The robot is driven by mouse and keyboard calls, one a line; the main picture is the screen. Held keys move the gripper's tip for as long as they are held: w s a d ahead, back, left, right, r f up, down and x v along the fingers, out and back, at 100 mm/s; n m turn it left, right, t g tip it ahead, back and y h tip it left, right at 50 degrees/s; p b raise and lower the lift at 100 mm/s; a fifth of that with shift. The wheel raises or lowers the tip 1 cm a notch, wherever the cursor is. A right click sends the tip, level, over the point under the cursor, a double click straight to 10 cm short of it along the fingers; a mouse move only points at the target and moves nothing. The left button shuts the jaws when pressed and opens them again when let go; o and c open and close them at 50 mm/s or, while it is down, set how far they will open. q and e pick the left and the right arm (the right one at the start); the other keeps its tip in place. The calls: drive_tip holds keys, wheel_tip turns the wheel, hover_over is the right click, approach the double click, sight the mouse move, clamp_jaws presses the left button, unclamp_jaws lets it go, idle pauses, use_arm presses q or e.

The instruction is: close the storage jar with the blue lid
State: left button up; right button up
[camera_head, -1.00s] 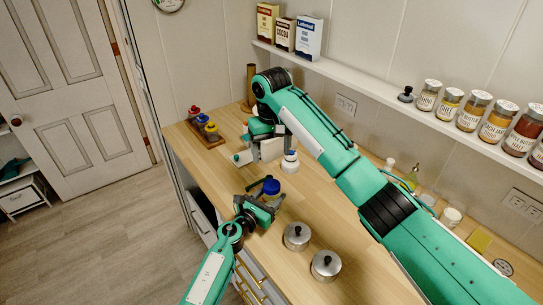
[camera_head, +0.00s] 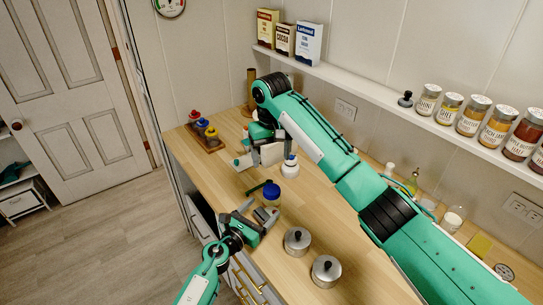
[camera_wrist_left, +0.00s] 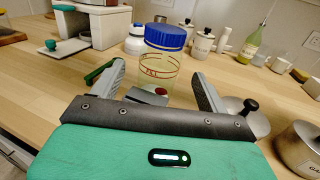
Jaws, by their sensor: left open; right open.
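The storage jar (camera_wrist_left: 160,68) is clear, with red bands and lettering, and stands upright on the counter. Its ribbed blue lid (camera_wrist_left: 166,35) sits level on its mouth; how tightly cannot be told. The blue lid also shows in the head view (camera_head: 271,188). My left gripper (camera_wrist_left: 160,80) is open, with its fingers pointing toward the jar; in the head view it is just in front of the jar, apart from it (camera_head: 252,213). My right gripper (camera_head: 266,157) is open and empty beyond the jar, near a white bottle (camera_head: 290,168) with a blue top.
A dark green bar (camera_wrist_left: 99,72) lies left of the jar. Two metal pots with black knobs (camera_head: 297,239) stand to its right. A wooden rack (camera_head: 207,139) with red, yellow and blue tops is at the far left. Drawers below the counter's front edge stand partly open.

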use_arm(q)
drive_tip(key=v, duration=0.8)
drive_tip(key=shift+s+b, duration=0.1)
drive_tip(key=shift+b, duration=0.25)
drive_tip(key=shift+a, duration=0.1)
